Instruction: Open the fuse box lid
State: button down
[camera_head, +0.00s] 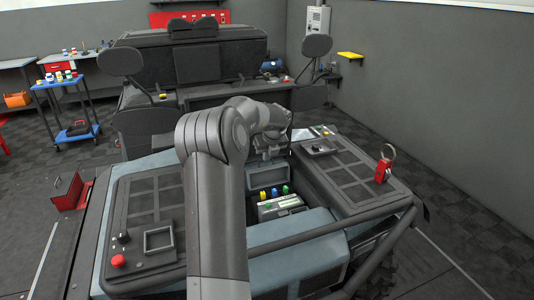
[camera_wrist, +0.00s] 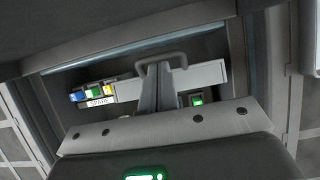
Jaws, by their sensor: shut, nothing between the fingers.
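The fuse box shows in the wrist view as a long light-grey body with a flat lid (camera_wrist: 205,75) and a dark grey U-shaped handle (camera_wrist: 161,57). The lid looks closed, though my fingers cover its middle. In the head view the fuse box (camera_head: 282,208) sits low in the open bay, partly behind my arm. My gripper (camera_wrist: 157,68) is shut and empty, its fingertips at the handle, overlapping it in the wrist view. I cannot tell whether they touch it. In the head view my gripper (camera_head: 270,155) hangs over the bay; its fingertips are hard to make out.
Coloured blocks (camera_wrist: 93,91) and a white label stand left of the lid in the wrist view. A green-lit piece (camera_wrist: 197,100) is at right. Dark panels (camera_head: 345,180) flank the bay. A red tag with a ring (camera_head: 383,170) and a red button (camera_head: 118,261) stand on them.

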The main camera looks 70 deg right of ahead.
jog(key=v, duration=1.3)
jog(key=shift+r, duration=0.35)
jog(key=shift+w+d, duration=0.15)
jog(key=w+a+r+n+t+y, duration=0.1)
jog(key=w+a+n, duration=0.5)
jog(key=a, duration=0.5)
jog(key=w+a+r+n+y, duration=0.15)
jog(key=w+a+n, duration=0.25)
jog(key=a+n, duration=0.55)
jog(key=w+a+r+n+t+y, duration=0.15)
jog(key=w+a+n, duration=0.35)
jog(key=a, duration=0.9)
jog(key=s+a+f+n, duration=0.2)
jog(key=s+a+n, duration=0.2)
jog(key=a+n, duration=0.4)
jog(key=s+a+f+n, duration=0.2)
jog(key=s+a+n, duration=0.2)
jog(key=a+n, duration=0.4)
jog(key=s+a+f+n, duration=0.2)
jog(key=s+a+n, duration=0.2)
jog(key=a+n, duration=0.4)
jog(key=a, duration=0.6)
jog(key=shift+f, duration=0.15)
